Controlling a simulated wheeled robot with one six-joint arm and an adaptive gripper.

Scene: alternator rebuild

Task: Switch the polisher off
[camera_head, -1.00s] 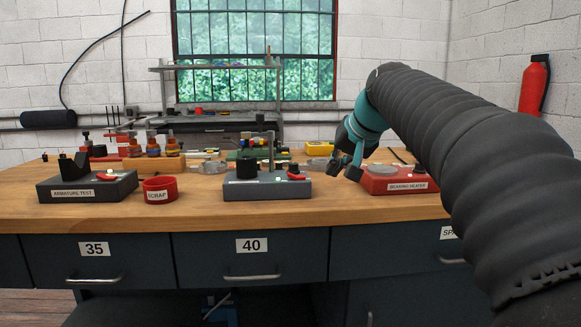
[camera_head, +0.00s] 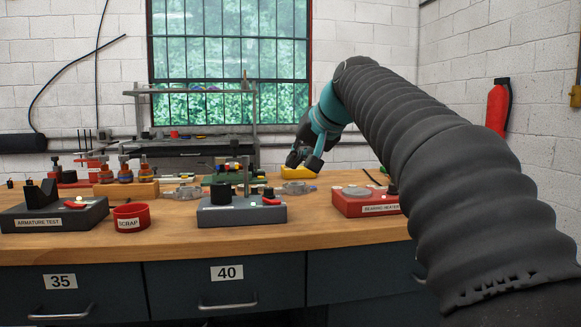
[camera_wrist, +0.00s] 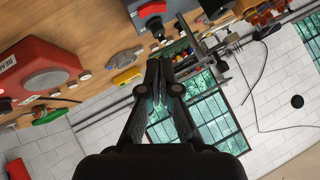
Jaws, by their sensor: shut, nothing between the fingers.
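A grey machine (camera_head: 241,216) stands mid-bench with a black cylinder (camera_head: 221,194), an upright post, a red switch lever (camera_head: 271,202) and a small pale lit lamp. I read no name on it and cannot tell for certain that it is the polisher. A grey box with a red lever (camera_wrist: 152,9) and black knob shows at the top of the wrist view. My gripper (camera_head: 304,162) hangs above the bench, behind and right of the grey machine, apart from it. In the wrist view its fingertips (camera_wrist: 159,66) are together and empty.
The red bearing heater (camera_head: 366,206) stands to the right, the armature test box (camera_head: 54,218) and red scrap bin (camera_head: 131,217) to the left. A yellow item (camera_head: 298,172) and a shelf rack (camera_head: 190,90) are behind. The bench front strip (camera_head: 200,243) is clear.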

